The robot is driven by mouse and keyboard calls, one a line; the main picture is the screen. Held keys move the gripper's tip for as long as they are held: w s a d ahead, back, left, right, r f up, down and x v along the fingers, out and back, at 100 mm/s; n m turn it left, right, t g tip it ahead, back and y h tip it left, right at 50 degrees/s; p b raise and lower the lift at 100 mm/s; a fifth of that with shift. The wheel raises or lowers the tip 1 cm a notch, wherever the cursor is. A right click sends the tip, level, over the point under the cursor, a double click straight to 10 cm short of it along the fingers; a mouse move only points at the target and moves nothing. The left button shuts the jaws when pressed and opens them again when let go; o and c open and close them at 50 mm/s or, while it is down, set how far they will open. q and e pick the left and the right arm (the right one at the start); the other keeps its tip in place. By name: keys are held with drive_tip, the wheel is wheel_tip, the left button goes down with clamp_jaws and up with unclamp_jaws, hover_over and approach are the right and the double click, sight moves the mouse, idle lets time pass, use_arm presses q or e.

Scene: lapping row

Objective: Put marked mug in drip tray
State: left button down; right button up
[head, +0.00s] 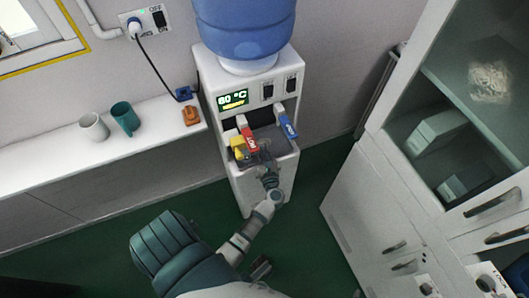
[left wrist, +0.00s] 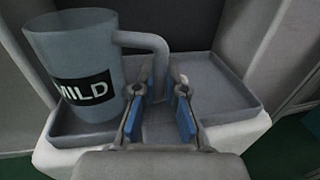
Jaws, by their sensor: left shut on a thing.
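The mug (left wrist: 75,62) with a black MILD label looks grey-blue and stands upright at the left of the grey drip tray (left wrist: 222,88) in the left wrist view. Its base is inside the tray's outline; whether it touches the floor of the tray is hard to tell. My left gripper (left wrist: 160,112) is shut on the mug's handle. In the head view my left gripper (head: 266,166) reaches over the front of the drip tray (head: 285,148). My right gripper is not in view.
The red HOT tap (head: 249,142) and blue tap (head: 288,127) hang over the tray on the white dispenser (head: 213,84). A white mug (head: 95,127) and a teal mug (head: 124,118) stand on the left ledge (head: 55,142). A white cabinet (head: 352,200) stands at right.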

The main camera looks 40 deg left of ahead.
use_arm(q)
drive_tip(key=shift+f, duration=0.55)
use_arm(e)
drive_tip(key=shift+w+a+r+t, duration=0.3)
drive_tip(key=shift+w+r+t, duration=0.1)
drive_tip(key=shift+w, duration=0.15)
use_arm(q)
drive_tip(key=c, duration=1.7)
unclamp_jaws()
drive_tip(key=shift+f, duration=0.1)
drive_tip(key=o, duration=0.5)
drive_tip(key=shift+c, duration=0.2)
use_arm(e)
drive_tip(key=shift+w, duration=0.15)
